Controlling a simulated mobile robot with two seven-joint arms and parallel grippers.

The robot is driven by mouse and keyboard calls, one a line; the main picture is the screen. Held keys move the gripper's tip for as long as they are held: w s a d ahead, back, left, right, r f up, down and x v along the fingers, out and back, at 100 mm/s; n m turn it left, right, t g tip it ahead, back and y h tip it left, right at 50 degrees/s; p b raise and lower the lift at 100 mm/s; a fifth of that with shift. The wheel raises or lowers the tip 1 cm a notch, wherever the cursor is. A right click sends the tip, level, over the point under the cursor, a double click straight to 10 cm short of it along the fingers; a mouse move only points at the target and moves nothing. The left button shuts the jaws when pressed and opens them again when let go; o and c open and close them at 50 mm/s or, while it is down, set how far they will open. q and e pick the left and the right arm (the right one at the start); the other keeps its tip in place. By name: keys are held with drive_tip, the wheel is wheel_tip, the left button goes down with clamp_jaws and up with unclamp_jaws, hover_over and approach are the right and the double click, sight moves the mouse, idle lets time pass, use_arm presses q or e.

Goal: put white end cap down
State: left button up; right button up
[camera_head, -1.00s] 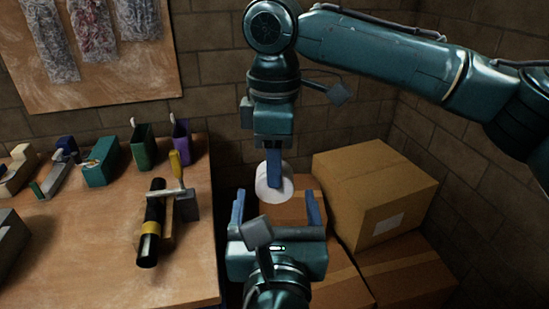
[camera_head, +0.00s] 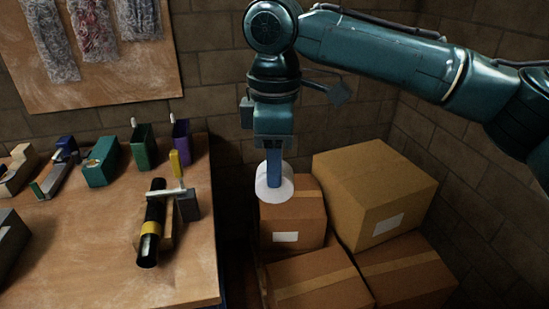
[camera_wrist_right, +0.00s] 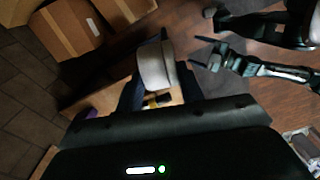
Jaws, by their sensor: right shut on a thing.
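The white end cap (camera_head: 274,188) is a round white piece in my right gripper (camera_head: 274,170). The gripper points down and its blue fingers are shut on the cap. In the head view the cap hangs right of the workbench, in front of a cardboard box. In the right wrist view the cap (camera_wrist_right: 154,66) shows between the fingers. A black tube with a yellow band (camera_head: 152,222) lies on the workbench (camera_head: 90,260), by a clamp with a yellow handle (camera_head: 177,172). My left gripper is not in the head view; an arm with a gripper (camera_wrist_right: 222,55) shows in the right wrist view.
Several cardboard boxes (camera_head: 375,190) are stacked right of the bench. A green bin (camera_head: 144,146), a purple bin (camera_head: 181,141) and a teal bin (camera_head: 102,162) stand at the bench's back.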

drive_tip(key=shift+d+f, duration=0.1)
use_arm(q)
drive_tip(key=s+n, duration=0.1)
drive_tip(key=s+a+f+n, duration=0.1)
drive_tip(key=shift+s+f+n, duration=0.15)
drive_tip(key=shift+s+n, duration=0.15)
use_arm(e)
drive_tip(key=s+d+f+m, duration=0.3)
drive_tip(key=d+f+m, duration=0.5)
drive_tip(key=d+m, duration=0.1)
drive_tip(key=s+d+f+m, duration=0.2)
drive_tip(key=d+f+m, duration=0.6)
drive_tip(key=d+f, duration=0.1)
drive_tip(key=shift+s+d+f+m, duration=0.15)
drive_tip(key=shift+s+d+m, duration=0.25)
drive_tip(key=shift+d, duration=0.3)
